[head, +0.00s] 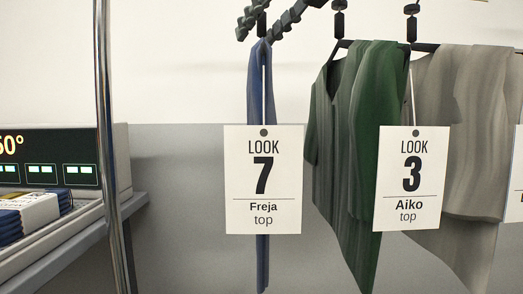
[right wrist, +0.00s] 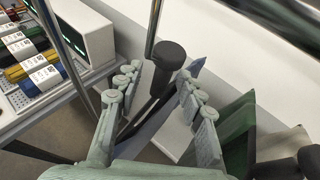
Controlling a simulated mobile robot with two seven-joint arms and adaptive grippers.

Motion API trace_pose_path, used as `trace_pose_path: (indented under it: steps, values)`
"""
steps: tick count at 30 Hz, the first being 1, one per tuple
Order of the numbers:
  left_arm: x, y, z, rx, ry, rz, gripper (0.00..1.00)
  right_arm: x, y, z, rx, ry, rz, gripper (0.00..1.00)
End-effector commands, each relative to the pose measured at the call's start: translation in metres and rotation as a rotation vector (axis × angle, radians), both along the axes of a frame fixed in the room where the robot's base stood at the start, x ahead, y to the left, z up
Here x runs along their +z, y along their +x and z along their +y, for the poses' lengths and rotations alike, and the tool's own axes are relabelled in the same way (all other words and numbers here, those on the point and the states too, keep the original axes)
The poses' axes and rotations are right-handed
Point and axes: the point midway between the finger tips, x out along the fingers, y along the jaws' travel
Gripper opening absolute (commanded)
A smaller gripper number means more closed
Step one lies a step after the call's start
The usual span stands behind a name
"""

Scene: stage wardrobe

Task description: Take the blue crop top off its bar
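The blue top (head: 262,268) hangs edge-on, narrow and folded, behind a white tag (head: 263,215) reading LOOK 7, Freja. A black hanger knob (head: 262,24) sits above it. My right gripper (head: 254,33) is at the top of the head view, fingers spread beside that knob. In the right wrist view the black knob (right wrist: 169,56) stands between the two pale green jointed fingers of my right gripper (right wrist: 157,75). They look apart from it. Blue cloth (right wrist: 147,128) shows below the knob. The bar above is not clearly visible. My left gripper is not in view.
A dark green top (head: 352,120) tagged LOOK 3, Aiko, hangs close on the right, then a grey garment (head: 470,130). A chrome post (head: 112,150) stands left, before a shelf (head: 85,235) with a display (head: 45,172) and folded, banded cloths (head: 30,212).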

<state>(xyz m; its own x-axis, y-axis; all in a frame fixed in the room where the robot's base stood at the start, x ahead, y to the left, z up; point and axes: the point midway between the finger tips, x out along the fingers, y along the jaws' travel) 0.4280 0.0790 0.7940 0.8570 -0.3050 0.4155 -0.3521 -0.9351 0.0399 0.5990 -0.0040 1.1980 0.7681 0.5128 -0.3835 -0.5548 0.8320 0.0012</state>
Motion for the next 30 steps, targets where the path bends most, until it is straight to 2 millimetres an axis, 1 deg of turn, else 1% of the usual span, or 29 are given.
trace_pose_path:
  steps: [3, 12, 13, 30]
  values:
    - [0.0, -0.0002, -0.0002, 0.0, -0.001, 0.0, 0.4, 0.0001, -0.0003, 0.0001, 0.0, 0.0, 0.0, 0.38]
    - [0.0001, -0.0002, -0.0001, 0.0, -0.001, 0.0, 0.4, 0.0002, -0.0007, 0.0002, 0.001, 0.0, 0.0, 0.01]
    - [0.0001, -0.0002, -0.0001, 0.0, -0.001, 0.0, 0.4, 0.0002, -0.0007, 0.0001, 0.001, 0.0, 0.0, 0.0]
    - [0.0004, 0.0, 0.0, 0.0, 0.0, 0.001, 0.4, 0.0017, -0.0009, -0.0001, 0.001, 0.001, -0.001, 0.0]
